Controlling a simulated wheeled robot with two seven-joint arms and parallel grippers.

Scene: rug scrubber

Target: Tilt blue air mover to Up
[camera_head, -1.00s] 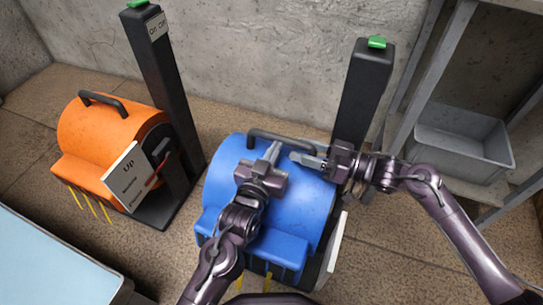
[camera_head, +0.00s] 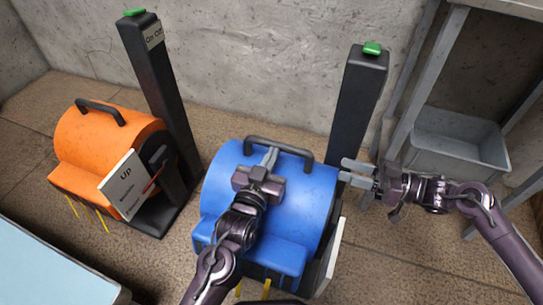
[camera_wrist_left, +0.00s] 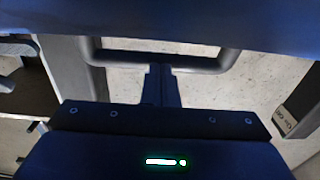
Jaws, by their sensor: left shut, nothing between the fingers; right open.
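The blue air mover (camera_head: 315,195) stands on the floor in the middle of the head view, with a dark handle (camera_head: 285,147) on its top. A white panel (camera_head: 329,258) is on its right side, seen nearly edge-on. My left gripper (camera_head: 270,155) is over the top of the blue body, shut and empty, with its fingertips close to the handle. In the left wrist view the handle (camera_wrist_left: 125,57) shows just beyond the fingertips (camera_wrist_left: 160,75); I cannot tell whether they touch. My right gripper (camera_head: 345,171) is open and empty, to the right of the blue body.
An orange air mover (camera_head: 85,140) stands at the left, its panel (camera_head: 125,185) reading "Up". Black posts with green tops stand behind the orange (camera_head: 155,80) and blue (camera_head: 357,100) units. A grey bin (camera_head: 455,140) sits on a metal rack at right. A pale blue surface (camera_head: 45,265) fills the lower left.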

